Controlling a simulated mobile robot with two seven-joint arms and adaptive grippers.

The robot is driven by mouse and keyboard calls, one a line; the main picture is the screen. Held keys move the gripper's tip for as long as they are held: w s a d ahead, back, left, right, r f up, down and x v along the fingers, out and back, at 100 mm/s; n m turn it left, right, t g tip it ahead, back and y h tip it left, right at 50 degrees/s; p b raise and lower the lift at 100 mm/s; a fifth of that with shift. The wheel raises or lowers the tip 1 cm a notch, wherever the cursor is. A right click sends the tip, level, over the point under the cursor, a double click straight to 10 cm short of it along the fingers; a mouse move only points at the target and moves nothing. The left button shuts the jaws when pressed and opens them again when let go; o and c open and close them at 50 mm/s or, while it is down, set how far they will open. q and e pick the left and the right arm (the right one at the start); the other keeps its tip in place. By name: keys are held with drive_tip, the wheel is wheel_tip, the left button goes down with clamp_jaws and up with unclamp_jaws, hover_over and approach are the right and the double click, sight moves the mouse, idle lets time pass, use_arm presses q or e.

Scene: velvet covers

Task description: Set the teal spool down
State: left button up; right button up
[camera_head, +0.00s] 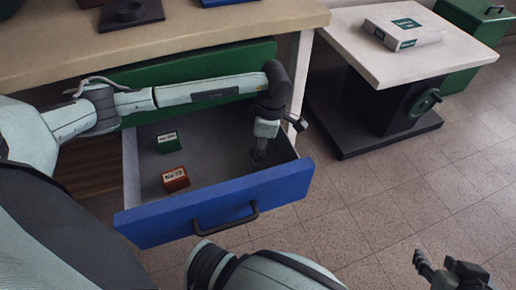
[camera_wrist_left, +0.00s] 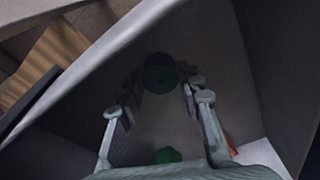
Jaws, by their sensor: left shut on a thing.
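My left gripper (camera_head: 258,152) reaches down into the open blue-fronted drawer (camera_head: 215,207), near its right end. In the left wrist view the left gripper (camera_wrist_left: 160,82) is shut on the teal spool (camera_wrist_left: 160,72), which shows as a dark round shape between the fingertips. The spool cannot be made out in the head view. I cannot tell whether it touches the drawer floor. My right gripper (camera_head: 446,270) is at the lower right of the head view, above the tiled floor, with its fingers apart and nothing seen between them.
A green box (camera_head: 168,142) and a red box (camera_head: 175,179) lie in the left part of the drawer. The workbench (camera_head: 180,30) is above it. A pale-topped stand (camera_head: 425,65) carrying a white box (camera_head: 403,33) is at the right, beside a green cabinet (camera_head: 478,30).

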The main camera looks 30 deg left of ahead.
sight(265, 160)
use_arm(q)
drive_tip(key=shift+f, duration=0.1)
use_arm(e)
drive_tip(key=shift+w+a, duration=0.1)
drive_tip(key=shift+w, duration=0.05)
use_arm(q)
drive_tip(key=o, duration=0.8)
use_arm(e)
drive_tip(key=shift+w+a+r+t, duration=0.25)
drive_tip(key=shift+r+t, duration=0.05)
use_arm(q)
drive_tip(key=r, duration=0.4)
drive_tip(key=d+r, duration=0.1)
drive_tip(key=r, duration=0.7)
drive_tip(key=shift+w+d+p, duration=0.3)
drive_tip(key=shift+w, duration=0.1)
use_arm(e)
drive_tip(key=s+d+f+g, duration=0.1)
drive_tip(key=s+d+g, duration=0.1)
drive_tip(key=s, duration=0.1)
drive_tip(key=shift+s+d+f+h, duration=0.1)
drive_tip(key=shift+d+f+h, duration=0.3)
